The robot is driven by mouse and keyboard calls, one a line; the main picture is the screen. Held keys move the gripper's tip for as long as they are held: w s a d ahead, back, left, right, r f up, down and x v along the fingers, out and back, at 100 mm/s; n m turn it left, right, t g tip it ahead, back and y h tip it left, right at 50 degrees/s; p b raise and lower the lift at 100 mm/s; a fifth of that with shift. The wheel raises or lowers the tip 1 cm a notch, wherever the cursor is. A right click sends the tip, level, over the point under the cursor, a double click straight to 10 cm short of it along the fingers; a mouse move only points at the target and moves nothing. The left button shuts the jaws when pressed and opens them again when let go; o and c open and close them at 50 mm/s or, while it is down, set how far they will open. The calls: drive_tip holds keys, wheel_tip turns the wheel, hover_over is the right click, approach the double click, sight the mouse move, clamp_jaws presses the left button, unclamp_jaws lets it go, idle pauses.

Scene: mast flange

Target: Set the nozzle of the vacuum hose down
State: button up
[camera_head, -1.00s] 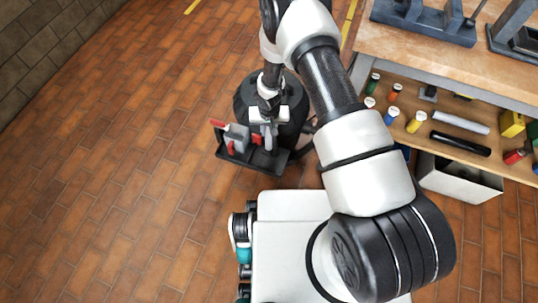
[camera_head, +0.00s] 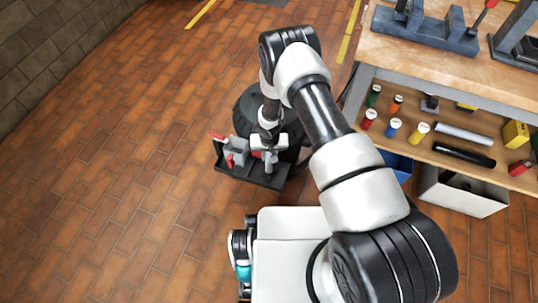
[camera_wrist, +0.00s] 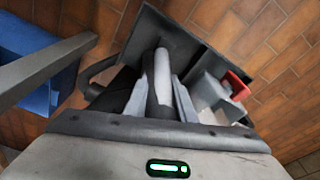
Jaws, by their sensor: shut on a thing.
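The vacuum (camera_head: 243,118) is a dark drum on the floor, partly hidden behind my arm. A black tray (camera_head: 228,166) is at its front. My gripper (camera_head: 268,157) is over the right part of this tray, shut on the nozzle. In the wrist view the nozzle (camera_wrist: 162,72) is a grey tube between the fingers (camera_wrist: 160,106), pointing out over the dark tray (camera_wrist: 205,45). I cannot tell whether the nozzle touches the tray. A dark hose part beside the fingers is partly hidden.
A grey block with red parts (camera_head: 238,150) sits on the tray, left of my gripper. A wooden workbench (camera_head: 420,60) stands at the right, with bottles and tubes on its lower shelf (camera_head: 450,138). A blue bin (camera_head: 397,165) is below. The brick floor at the left is clear.

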drive_tip(key=o, duration=1.1)
drive_tip(key=shift+c, duration=0.2)
